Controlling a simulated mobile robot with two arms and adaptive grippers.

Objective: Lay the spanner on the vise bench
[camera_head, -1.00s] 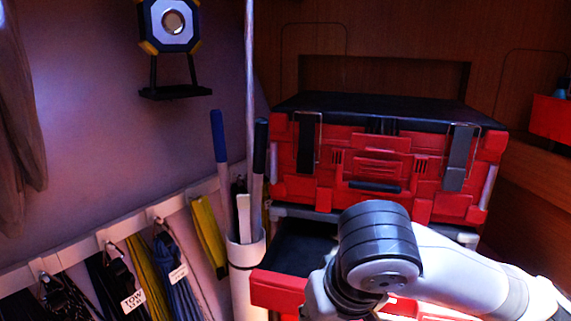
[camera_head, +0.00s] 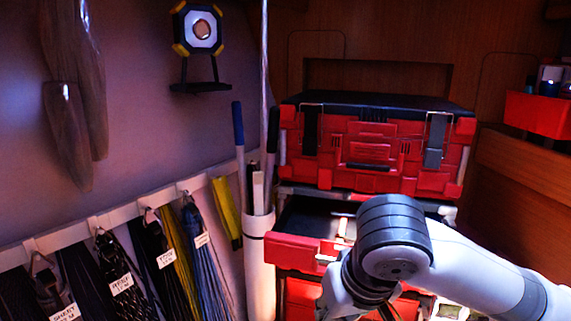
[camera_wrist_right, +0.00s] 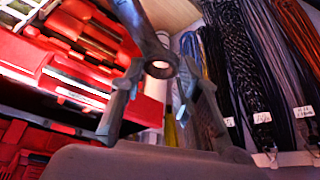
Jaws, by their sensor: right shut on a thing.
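The spanner (camera_wrist_right: 144,32) is a dark grey metal tool with a ring end, seen in the right wrist view running from the top edge down to the gripper. My right gripper (camera_wrist_right: 160,82) is shut on the spanner, with the ring end between its fingers. In the head view my right wrist comes in from the lower right, and the gripper (camera_head: 345,292) is mostly hidden behind it. I cannot make out the spanner there. My left gripper is not in view. I see no vise bench in either view.
A red toolbox (camera_head: 370,150) with a black lid stands above an open drawer with a red front (camera_head: 292,250), close behind my right arm. A white tube (camera_head: 260,275) holds long handles. Labelled coiled lines (camera_head: 205,265) hang from a rail at left. A work lamp (camera_head: 200,30) is on the wall.

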